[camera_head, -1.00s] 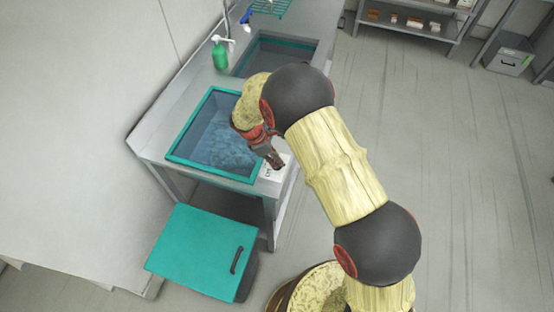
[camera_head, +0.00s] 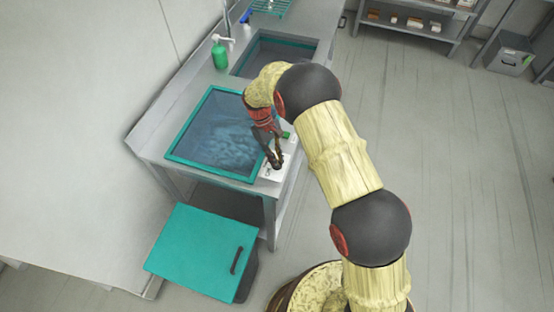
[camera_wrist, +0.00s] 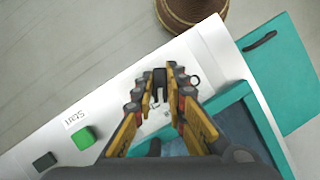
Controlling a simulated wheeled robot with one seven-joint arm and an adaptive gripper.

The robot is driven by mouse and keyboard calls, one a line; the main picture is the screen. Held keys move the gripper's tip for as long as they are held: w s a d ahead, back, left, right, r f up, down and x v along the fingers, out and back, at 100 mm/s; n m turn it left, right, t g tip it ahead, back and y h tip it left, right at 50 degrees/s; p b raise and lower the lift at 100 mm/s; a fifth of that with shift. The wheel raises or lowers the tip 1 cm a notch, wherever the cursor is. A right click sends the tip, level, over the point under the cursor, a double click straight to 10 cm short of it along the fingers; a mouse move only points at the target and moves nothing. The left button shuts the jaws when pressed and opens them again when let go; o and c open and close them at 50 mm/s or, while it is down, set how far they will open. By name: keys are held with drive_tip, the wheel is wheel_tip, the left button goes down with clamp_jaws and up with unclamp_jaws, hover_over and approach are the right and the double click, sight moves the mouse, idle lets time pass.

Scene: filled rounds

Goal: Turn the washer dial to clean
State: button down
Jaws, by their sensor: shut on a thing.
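The washer is a basin with a teal rim (camera_head: 212,175) and bluish contents, set in the grey counter. Its white control panel (camera_head: 270,176) runs along the right side. The panel also shows in the wrist view (camera_wrist: 110,95), with a green button (camera_wrist: 84,138) and a dark button (camera_wrist: 45,160). The dark dial (camera_wrist: 160,84) stands between my fingertips, partly hidden by them. My gripper (camera_head: 277,163) reaches down at the panel's front end and is shut on the dial; its fingers also show in the wrist view (camera_wrist: 161,78). The dial's pointing direction is unclear.
A teal panel with a dark handle (camera_head: 203,251) sits low in front of the basin. A second sink (camera_head: 272,57) and a green bottle (camera_head: 220,57) are farther along the counter. Shelves (camera_head: 415,25) stand at the back. The floor right of my arm is clear.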

drive_tip(key=m+y, duration=0.1)
drive_tip(key=m, duration=0.2)
drive_tip(key=m+y, duration=0.1)
drive_tip(key=m, duration=0.1)
drive_tip(key=shift+m+g, duration=0.4)
idle(0.4)
drive_tip(key=c, duration=1.8)
unclamp_jaws()
drive_tip(key=shift+r, duration=0.1)
drive_tip(key=d+v, duration=0.1)
drive_tip(key=v, duration=1)
drive_tip(key=shift+w+a+r, duration=0.25)
drive_tip(key=shift+a+r, duration=0.1)
drive_tip(key=shift+a, duration=0.1)
drive_tip(key=shift+w, duration=0.1)
